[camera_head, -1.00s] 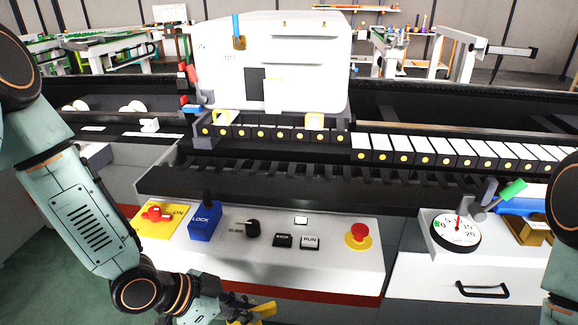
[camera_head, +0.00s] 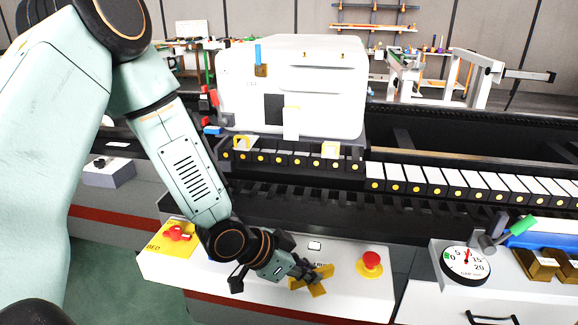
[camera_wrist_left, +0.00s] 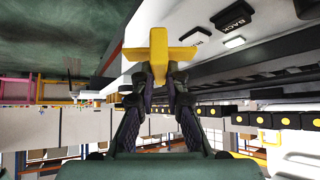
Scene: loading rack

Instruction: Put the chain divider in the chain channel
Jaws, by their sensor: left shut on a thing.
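My left gripper (camera_head: 306,274) is in front of the control panel and shut on a yellow cross-shaped piece, the chain divider (camera_head: 318,283). In the left wrist view the chain divider (camera_wrist_left: 159,52) sits between the two fingertips (camera_wrist_left: 159,78), its crossbar and upper arm sticking out past them. The chain channel (camera_head: 400,205) appears to be the dark toothed track running along the machine, behind and above the gripper. The divider is apart from it. My right gripper does not show.
The panel carries a red mushroom button (camera_head: 371,261) just right of the divider and a yellow plate with a red switch (camera_head: 177,236) at left. A white housing (camera_head: 290,95) stands behind the track. A round dial (camera_head: 465,264) with a green-tipped lever (camera_head: 522,226) is at right.

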